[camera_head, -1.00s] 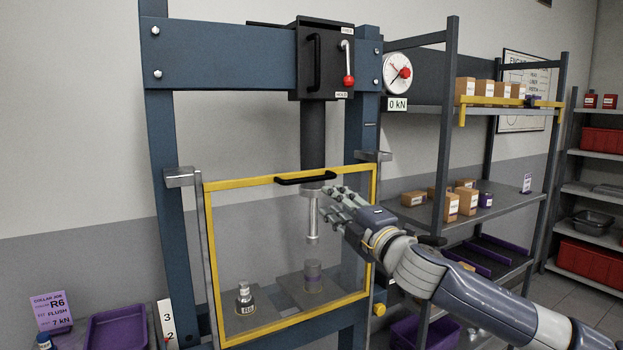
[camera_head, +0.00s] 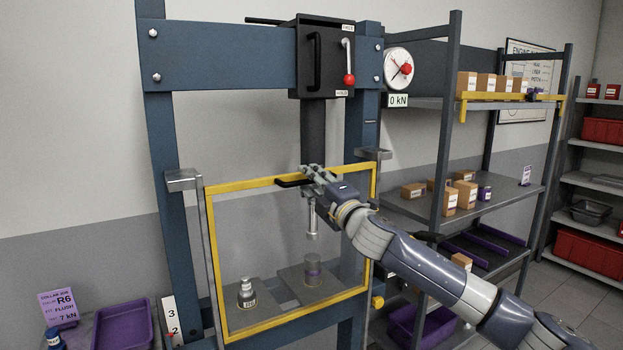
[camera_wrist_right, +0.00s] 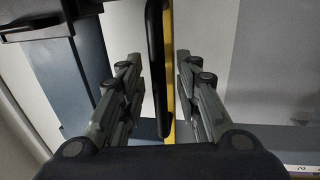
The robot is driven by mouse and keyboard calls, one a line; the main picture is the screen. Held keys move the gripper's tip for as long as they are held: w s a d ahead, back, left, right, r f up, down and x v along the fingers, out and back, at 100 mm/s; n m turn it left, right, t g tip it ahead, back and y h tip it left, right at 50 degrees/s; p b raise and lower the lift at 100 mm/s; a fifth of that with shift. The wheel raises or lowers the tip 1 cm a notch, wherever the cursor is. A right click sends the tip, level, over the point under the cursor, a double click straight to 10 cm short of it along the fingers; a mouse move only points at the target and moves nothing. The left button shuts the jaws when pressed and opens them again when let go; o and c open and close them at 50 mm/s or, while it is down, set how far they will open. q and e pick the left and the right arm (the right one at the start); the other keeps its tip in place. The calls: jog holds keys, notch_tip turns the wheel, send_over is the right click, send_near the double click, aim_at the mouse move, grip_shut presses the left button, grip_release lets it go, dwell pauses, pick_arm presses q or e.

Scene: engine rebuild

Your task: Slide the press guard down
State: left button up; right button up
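The press guard is a clear panel in a yellow frame (camera_head: 212,262) in front of the blue press, with a black handle (camera_head: 290,183) on its top bar. My right gripper (camera_head: 308,176) is at the right part of this handle in the head view. In the right wrist view, the black handle (camera_wrist_right: 157,70) and yellow bar (camera_wrist_right: 171,90) run between the two spread fingers of the right gripper (camera_wrist_right: 158,85). Gaps show on both sides, so the fingers are open around the handle and not clamped. My left gripper is not in view.
The gauge (camera_head: 398,68) reads 0 kN. A shelf rack (camera_head: 447,140) with boxes stands close on the right. A purple tray (camera_head: 122,325) lies lower left.

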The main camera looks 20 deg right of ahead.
grip_shut()
jog(key=shift+f, duration=0.1)
jog(key=b, duration=1.9)
send_near(303, 269)
jog(key=x, duration=0.5)
jog(key=shift+w+f, duration=0.1)
jog(key=shift+w, duration=0.1)
grip_release()
jog(key=shift+s, duration=0.1)
